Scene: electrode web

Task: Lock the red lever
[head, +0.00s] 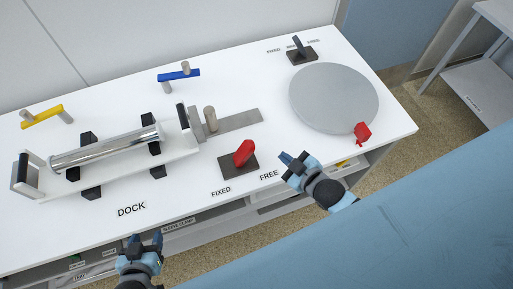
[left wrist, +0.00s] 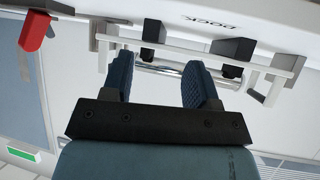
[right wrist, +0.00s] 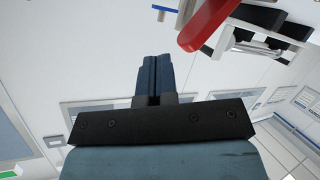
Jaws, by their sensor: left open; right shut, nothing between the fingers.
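The red lever (head: 244,151) stands on a dark square base (head: 238,165) on the white table, behind the printed words FIXED and FREE. It leans a little to the right; which label it points to is hard to tell. My right gripper (head: 293,163) is shut and empty, to the right of the lever and apart from it. In the right wrist view the red lever (right wrist: 208,24) is large at the top, right of the fingers (right wrist: 154,78). My left gripper (head: 142,241) is open and empty in front of the table's edge, below DOCK. The left wrist view also shows the red lever (left wrist: 34,31) at upper left.
A metal roller (head: 105,149) lies in a white cradle at left. Yellow (head: 42,116) and blue (head: 180,75) handles stand behind it. A grey disc (head: 334,97) with a red tab (head: 362,132) is at right. A black lever (head: 300,49) stands at the back right.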

